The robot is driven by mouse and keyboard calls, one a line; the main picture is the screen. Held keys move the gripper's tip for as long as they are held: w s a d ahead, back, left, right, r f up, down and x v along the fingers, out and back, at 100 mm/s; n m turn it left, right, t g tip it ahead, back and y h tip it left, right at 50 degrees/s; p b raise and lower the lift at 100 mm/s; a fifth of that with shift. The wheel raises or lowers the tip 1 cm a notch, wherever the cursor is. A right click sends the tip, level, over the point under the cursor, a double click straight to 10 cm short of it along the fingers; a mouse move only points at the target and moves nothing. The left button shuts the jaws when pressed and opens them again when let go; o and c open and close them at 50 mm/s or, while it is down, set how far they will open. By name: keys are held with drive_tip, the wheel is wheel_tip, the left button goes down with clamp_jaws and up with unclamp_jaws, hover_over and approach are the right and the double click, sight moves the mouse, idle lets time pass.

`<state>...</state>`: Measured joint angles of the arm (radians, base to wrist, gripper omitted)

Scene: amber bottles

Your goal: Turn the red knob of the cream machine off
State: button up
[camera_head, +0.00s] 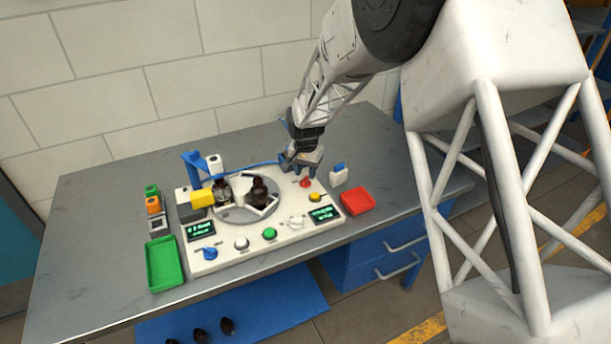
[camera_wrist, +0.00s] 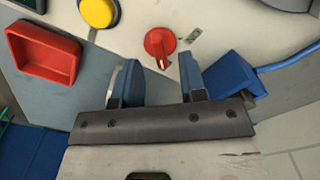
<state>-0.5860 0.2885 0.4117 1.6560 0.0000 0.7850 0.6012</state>
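The cream machine (camera_head: 220,262) stands on the grey table with a round turntable, two green displays and several knobs and buttons. Its red knob (camera_head: 305,182) is at the back right of the panel. In the wrist view the red knob (camera_wrist: 160,44) shows whole, with a pale mark on its pointer, which points down in that picture. My gripper (camera_head: 301,167) is just behind and above the knob. In the wrist view my gripper (camera_wrist: 158,78) has its two blue-grey fingers apart, with nothing between them. The knob lies beyond the fingertips, roughly centred between them, not visibly touched.
A yellow button (camera_head: 315,197) is near the red knob. A red tray (camera_head: 357,201) lies right of the machine and a green tray (camera_head: 164,263) left. Dark bottles (camera_head: 258,190) stand on the turntable. A blue cable (camera_head: 250,163) runs behind; a blue block (camera_wrist: 235,82) sits beside my gripper.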

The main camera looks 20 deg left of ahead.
sight(306, 178)
drive_tip(key=shift+r, duration=2.7)
drive_tip(key=shift+d+r, duration=0.25)
drive_tip(key=s+d+r, duration=0.5)
drive_tip(key=d+r, duration=0.1)
drive_tip(key=d, duration=0.4)
drive_tip(key=s+d+r+t, duration=0.1)
drive_tip(key=s+d+r, duration=0.4)
drive_tip(key=d, duration=0.4)
drive_tip(key=s+d+r, duration=0.4)
drive_tip(key=d+r, duration=0.3)
drive_tip(key=d, duration=0.3)
drive_tip(key=s+d, duration=0.8)
drive_tip(key=s, duration=0.4)
drive_tip(key=s+d+t, duration=0.1)
drive_tip(key=s+d, duration=0.7)
drive_tip(key=s, duration=0.5)
drive_tip(key=shift+s+d+r+t, duration=0.2)
drive_tip(key=shift+d+r+t, duration=0.1)
drive_tip(key=shift+r, duration=0.15)
